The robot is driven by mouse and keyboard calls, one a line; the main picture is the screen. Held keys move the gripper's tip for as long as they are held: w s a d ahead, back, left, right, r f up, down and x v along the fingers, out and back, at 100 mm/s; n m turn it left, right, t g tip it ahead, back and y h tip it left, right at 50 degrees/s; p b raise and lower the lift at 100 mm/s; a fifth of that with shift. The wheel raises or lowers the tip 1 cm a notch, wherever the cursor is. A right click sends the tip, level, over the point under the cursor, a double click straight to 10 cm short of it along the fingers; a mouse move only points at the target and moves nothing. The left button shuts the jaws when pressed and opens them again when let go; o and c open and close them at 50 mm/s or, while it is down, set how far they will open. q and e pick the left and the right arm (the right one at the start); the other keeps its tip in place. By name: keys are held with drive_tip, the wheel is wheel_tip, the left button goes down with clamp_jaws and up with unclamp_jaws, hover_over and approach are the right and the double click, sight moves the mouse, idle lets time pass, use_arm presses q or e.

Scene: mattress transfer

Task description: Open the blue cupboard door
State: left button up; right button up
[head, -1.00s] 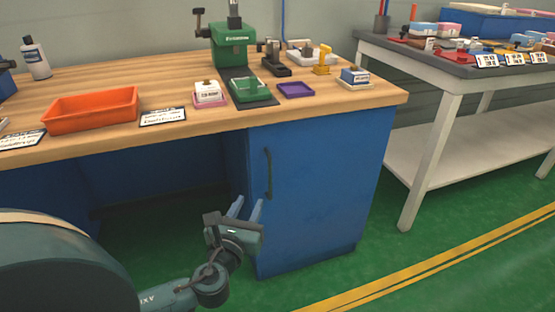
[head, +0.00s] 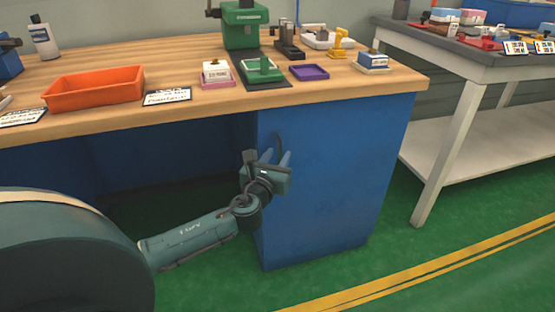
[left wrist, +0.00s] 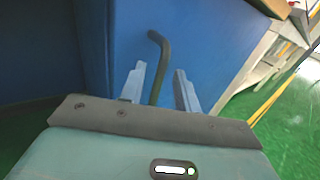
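The blue cupboard door (head: 335,180) is under the right end of the wooden workbench and looks shut. Its dark vertical handle (head: 280,150) is near the door's left edge, partly hidden by my left gripper in the head view. My left gripper (head: 276,158) is open in front of the door at handle height. In the left wrist view the handle (left wrist: 158,62) rises between the two open fingers (left wrist: 160,88) of this gripper. I cannot tell whether either finger touches it. My right gripper is not in view.
The wooden benchtop (head: 190,60) overhangs the door and holds an orange tray (head: 94,92), a green press (head: 240,25) and small parts. A grey-topped table (head: 440,45) stands at right. Green floor (head: 390,265) in front of the door is clear.

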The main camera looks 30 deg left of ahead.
use_arm(q)
drive_tip(key=shift+w+a, duration=0.15)
drive_tip(key=shift+w, duration=0.3)
clamp_jaws()
idle(0.4)
